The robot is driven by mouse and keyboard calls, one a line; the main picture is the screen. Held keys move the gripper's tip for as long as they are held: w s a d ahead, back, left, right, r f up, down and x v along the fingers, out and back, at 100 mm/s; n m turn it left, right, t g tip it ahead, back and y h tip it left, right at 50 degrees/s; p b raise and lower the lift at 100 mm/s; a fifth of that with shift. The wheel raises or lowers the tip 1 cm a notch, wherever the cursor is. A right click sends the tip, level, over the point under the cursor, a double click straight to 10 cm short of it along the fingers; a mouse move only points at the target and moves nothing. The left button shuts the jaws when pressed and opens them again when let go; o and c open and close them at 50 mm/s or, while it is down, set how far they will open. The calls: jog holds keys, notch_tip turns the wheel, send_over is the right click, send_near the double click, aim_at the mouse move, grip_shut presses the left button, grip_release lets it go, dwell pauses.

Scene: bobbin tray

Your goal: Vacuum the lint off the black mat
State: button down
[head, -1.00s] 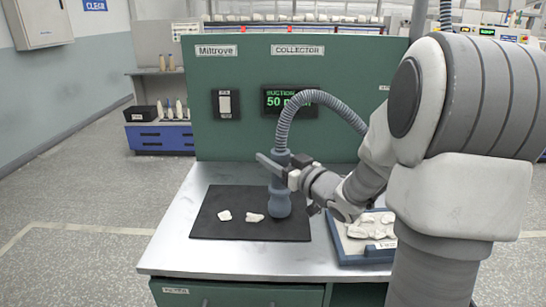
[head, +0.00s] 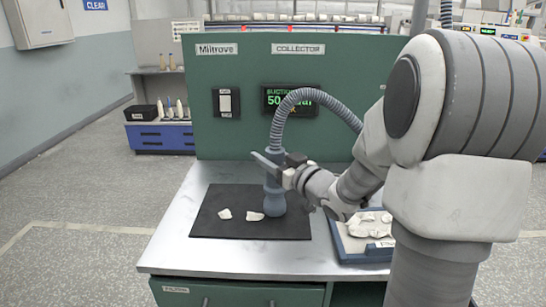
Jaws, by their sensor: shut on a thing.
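The black mat (head: 220,203) lies flat on the metal bench top. Two white lint pieces show on it: one to the left (head: 225,214) and one near the middle (head: 254,217). My gripper (head: 272,168) is shut on the blue-grey vacuum nozzle (head: 274,200), which is upright over the mat. The nozzle's wide lower end is just right of the middle lint piece, close to or touching it; I cannot tell which. The ribbed hose (head: 281,120) rises from the nozzle and arches right behind my arm.
A blue tray (head: 344,256) with several white pieces stands right of the mat, partly hidden by my arm. The green collector panel (head: 235,145) rises behind the bench (head: 175,245). A display (head: 289,101) and a switch (head: 226,103) are on it.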

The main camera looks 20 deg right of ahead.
jog(key=a, duration=0.1)
jog(key=w+a+b, duration=0.1)
jog(key=a, duration=0.3)
jog(key=shift+w+a, duration=0.2)
jog(key=shift+w, duration=0.1)
jog(key=shift+b, duration=0.3)
dwell(0.7)
jog(key=w+a+b, duration=0.3)
jog(key=a, duration=0.4)
dwell(0.6)
jog(key=shift+w+r, duration=0.1)
dwell(0.7)
